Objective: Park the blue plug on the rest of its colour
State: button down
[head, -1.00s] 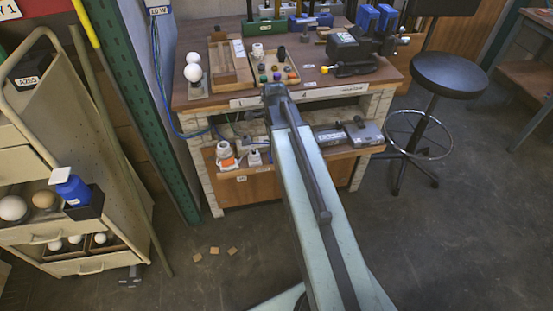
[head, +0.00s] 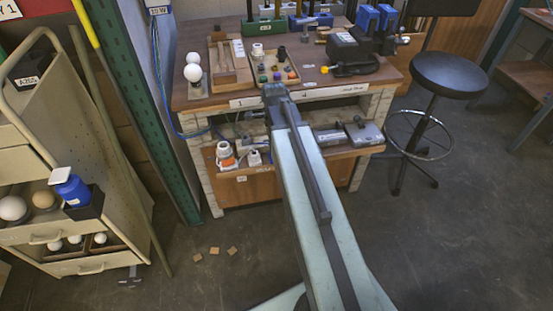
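My arm reaches away from the camera to the front of the workbench (head: 225,100). My gripper (head: 275,92) is at its far end, close to the bench's front edge; its fingers are too small and hidden to judge. I cannot tell for sure which piece is the blue plug.
A wooden tray (head: 223,66), white bulbs (head: 193,74) and a dark machine (head: 352,50) stand on the bench. Below is a shelf with a white-and-orange item (head: 226,155). A stool (head: 450,75) is right, a beige cart (head: 75,235) left.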

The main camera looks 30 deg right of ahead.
dwell(0.4)
jog(key=c, duration=1.2)
grip_release()
notch_tip(320, 180, up, 8)
jog(key=p, duration=0.8)
jog(key=shift+f, duration=0.1)
